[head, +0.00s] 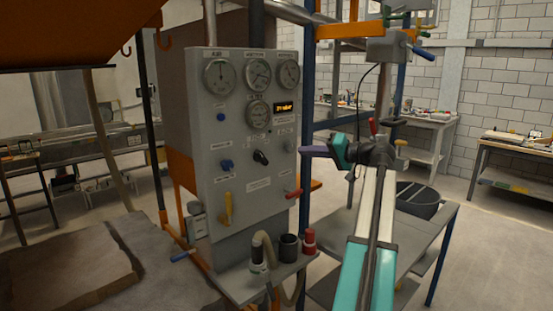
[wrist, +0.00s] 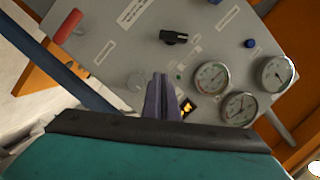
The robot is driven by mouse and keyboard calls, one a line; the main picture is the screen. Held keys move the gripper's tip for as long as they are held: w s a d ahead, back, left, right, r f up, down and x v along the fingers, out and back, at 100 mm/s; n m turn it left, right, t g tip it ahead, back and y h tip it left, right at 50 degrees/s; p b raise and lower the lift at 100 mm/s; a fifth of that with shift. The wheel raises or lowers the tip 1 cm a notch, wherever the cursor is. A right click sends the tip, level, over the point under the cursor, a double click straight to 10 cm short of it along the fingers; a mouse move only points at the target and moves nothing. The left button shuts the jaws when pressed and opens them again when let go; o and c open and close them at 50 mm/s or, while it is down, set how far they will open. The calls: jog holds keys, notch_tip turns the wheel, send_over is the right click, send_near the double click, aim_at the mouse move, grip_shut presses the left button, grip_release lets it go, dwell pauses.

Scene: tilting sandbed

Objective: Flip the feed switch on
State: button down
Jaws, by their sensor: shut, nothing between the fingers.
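The grey control panel (head: 243,190) stands upright in the middle of the head view. A black knob-like switch (head: 261,157) is on its middle; it also shows in the wrist view (wrist: 173,37). A small toggle (head: 268,133) sits just above it. The labels are too small to read, so I cannot tell which is the feed switch. My gripper (head: 303,151) is shut and empty, at the panel's right edge and pointing left. In the wrist view my purple fingers (wrist: 160,76) are together in front of the panel, apart from the black switch. Contact with the panel cannot be told.
Several gauges (head: 219,76), a lit display (head: 285,107), blue knobs (head: 227,164), a yellow lever (head: 228,208) and a red lever (head: 293,194) are on the panel. A blue post (head: 306,200) stands at its right edge. A shelf (head: 262,284) with cups juts out below.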

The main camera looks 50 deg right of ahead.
aim_at(260, 157)
dwell(0.4)
jog(key=w+a+f+p, duration=0.3)
jog(key=w+a+p, duration=0.1)
jog(key=w, duration=0.6)
jog(key=shift+a+f, duration=0.25)
jog(key=shift+f, duration=0.1)
